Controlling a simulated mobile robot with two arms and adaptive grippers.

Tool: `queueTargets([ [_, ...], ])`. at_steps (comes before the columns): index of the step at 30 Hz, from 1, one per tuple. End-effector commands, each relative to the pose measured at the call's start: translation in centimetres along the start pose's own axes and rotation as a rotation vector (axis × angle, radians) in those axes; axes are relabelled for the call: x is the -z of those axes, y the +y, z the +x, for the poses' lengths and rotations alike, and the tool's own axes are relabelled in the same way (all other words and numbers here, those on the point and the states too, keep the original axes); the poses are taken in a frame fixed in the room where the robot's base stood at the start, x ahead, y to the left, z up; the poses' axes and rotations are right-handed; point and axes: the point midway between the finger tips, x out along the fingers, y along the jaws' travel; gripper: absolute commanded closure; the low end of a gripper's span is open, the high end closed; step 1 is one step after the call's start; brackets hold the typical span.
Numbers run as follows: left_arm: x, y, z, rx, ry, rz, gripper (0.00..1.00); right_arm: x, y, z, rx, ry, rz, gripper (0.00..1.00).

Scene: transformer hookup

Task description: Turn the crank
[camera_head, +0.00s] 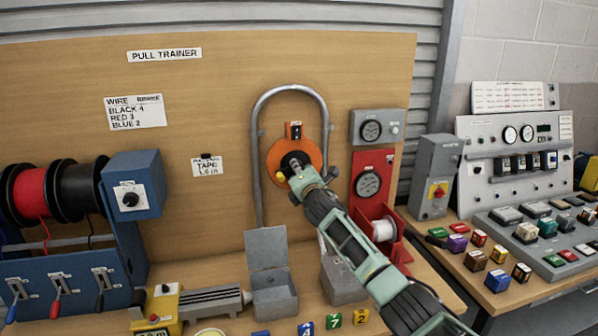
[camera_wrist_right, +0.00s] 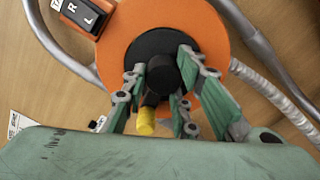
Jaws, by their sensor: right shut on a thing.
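The crank is on an orange round disc (camera_head: 287,149) mounted on the upright wooden board, under a bent grey conduit. In the wrist view, the orange disc (camera_wrist_right: 209,38) has a black hub (camera_wrist_right: 165,75) at its middle. A yellow knob (camera_wrist_right: 146,122) sits below the hub; it also shows in the head view (camera_head: 281,177). My right gripper (camera_head: 298,166) reaches up to the disc from the lower right. Its green fingers (camera_wrist_right: 171,90) are shut on the black hub, one on each side. My left gripper is not in view.
The grey conduit (camera_head: 257,150) arches around the disc. An open grey box (camera_head: 275,290) stands below. Wire spools with a blue unit (camera_head: 134,185) stand left; a control panel (camera_head: 520,150) stands right.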

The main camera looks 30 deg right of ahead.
Motion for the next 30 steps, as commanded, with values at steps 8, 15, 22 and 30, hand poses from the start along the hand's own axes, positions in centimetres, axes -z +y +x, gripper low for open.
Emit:
queueTargets([
  [8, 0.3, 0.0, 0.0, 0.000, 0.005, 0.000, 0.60, 0.0, 0.6, 0.0, -0.010, 0.000, 0.003, 1.00],
  [15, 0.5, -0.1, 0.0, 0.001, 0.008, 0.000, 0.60, -0.1, 0.6, 0.0, -0.009, -0.001, 0.002, 0.60],
  [22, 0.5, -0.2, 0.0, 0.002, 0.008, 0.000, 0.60, -0.1, 0.3, 0.0, -0.005, 0.000, 0.001, 0.60],
  [30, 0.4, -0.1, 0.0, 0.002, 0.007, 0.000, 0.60, -0.1, 0.1, -1.3, -0.004, -0.002, -0.001, 0.60],
])
